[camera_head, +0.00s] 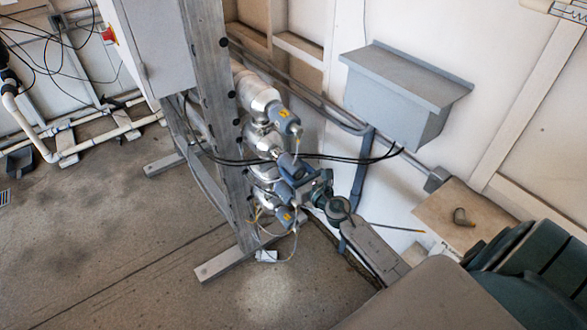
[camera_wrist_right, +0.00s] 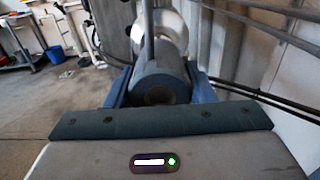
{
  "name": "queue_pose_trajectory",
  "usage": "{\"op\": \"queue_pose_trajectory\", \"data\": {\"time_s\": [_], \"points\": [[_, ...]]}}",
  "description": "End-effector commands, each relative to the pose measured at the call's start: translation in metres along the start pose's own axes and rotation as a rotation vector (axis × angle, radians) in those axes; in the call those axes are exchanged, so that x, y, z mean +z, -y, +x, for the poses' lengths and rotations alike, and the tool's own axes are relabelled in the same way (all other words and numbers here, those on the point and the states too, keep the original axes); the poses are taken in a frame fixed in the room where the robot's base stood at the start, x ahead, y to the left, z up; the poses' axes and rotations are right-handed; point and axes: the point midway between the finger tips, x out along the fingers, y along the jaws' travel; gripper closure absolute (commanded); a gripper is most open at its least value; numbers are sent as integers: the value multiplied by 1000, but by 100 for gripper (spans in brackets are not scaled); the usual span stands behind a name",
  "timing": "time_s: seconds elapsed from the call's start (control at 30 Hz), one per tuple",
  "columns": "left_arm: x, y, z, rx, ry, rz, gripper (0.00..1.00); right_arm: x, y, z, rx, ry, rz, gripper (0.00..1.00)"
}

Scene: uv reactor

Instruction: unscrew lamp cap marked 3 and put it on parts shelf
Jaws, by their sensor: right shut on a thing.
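Several silver reactor tubes (camera_head: 262,95) stand stacked beside a grey metal post, with grey-blue lamp caps on their ends. The top cap (camera_head: 284,121) and a low cap (camera_head: 286,215) carry yellow labels; I cannot read their numbers. My right gripper (camera_head: 288,163) is at a cap between these two. In the wrist view the blue fingers of my right gripper (camera_wrist_right: 160,92) are shut on both sides of this grey cap (camera_wrist_right: 161,77), which is in line with the silver tube (camera_wrist_right: 165,35) behind it. Its marking is hidden. My left gripper is not in view.
A brown shelf-like board (camera_head: 430,212) with a small brown item (camera_head: 463,217) is at the right wall. A grey box (camera_head: 395,105) hangs on the wall. Black cables (camera_head: 335,157) pass close above my right arm. A grey post (camera_head: 222,140) stands left of the tubes.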

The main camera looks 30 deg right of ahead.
Motion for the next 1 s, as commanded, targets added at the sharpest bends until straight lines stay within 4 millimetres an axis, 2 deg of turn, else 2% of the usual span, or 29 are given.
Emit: {"op": "queue_pose_trajectory", "data": {"time_s": [0.8,1.0], "points": [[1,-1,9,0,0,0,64,-1,0,-62,1,-1,-1,82],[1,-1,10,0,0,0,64,0,0,-70,1,0,0,82]]}}
